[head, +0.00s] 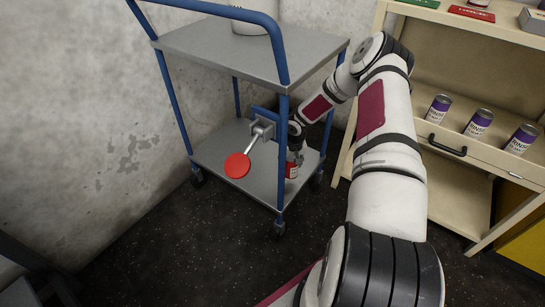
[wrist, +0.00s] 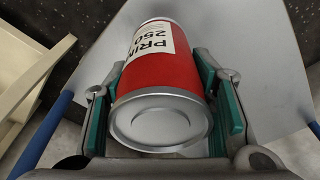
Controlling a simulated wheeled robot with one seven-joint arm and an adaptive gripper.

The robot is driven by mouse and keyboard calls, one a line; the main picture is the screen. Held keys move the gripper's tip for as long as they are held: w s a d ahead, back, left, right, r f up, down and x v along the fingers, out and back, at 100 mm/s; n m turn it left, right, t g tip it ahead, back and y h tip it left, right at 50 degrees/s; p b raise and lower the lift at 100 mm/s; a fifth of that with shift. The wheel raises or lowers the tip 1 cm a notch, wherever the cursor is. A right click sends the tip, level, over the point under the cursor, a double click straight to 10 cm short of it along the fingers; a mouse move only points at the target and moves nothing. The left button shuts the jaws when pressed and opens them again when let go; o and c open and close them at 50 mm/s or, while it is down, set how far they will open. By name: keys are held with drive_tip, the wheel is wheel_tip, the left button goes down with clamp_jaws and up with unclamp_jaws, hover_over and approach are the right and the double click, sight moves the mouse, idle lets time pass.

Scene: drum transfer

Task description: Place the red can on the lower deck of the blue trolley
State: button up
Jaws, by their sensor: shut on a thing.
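The blue trolley has a grey upper deck (head: 225,50) and a grey lower deck (head: 235,160) on a blue frame. The red can (head: 292,168) is at the right part of the lower deck, partly hidden by a trolley post and my gripper (head: 296,152). In the wrist view the red can (wrist: 170,70) has a white label and sits between the green-lined fingers of my gripper (wrist: 165,105), which is shut on it. The pale deck surface (wrist: 265,75) shows behind the can. I cannot tell whether the can touches the deck.
A red disc on a lever (head: 237,165) sticks out from the trolley's front. A cream shelf unit (head: 470,155) stands on the right with several purple-labelled cans (head: 478,122). A white container (head: 250,15) stands on the upper deck. The left of the lower deck is clear.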

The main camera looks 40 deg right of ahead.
drive_tip(key=w+b, duration=0.1)
drive_tip(key=w, duration=0.2)
drive_tip(key=w+b, duration=0.1)
drive_tip(key=w, duration=0.3)
drive_tip(key=w+d+f+b, duration=0.1)
drive_tip(key=w, duration=0.2)
drive_tip(key=shift+w+f, duration=0.1)
drive_tip(key=shift+w, duration=0.05)
drive_tip(key=shift+f+b, duration=1.2)
drive_tip(key=shift+f, duration=0.45)
drive_tip(key=shift+f, duration=0.15)
drive_tip(key=o, duration=1.5)
drive_tip(key=shift+a, duration=0.1)
drive_tip(key=shift+c, duration=0.2)
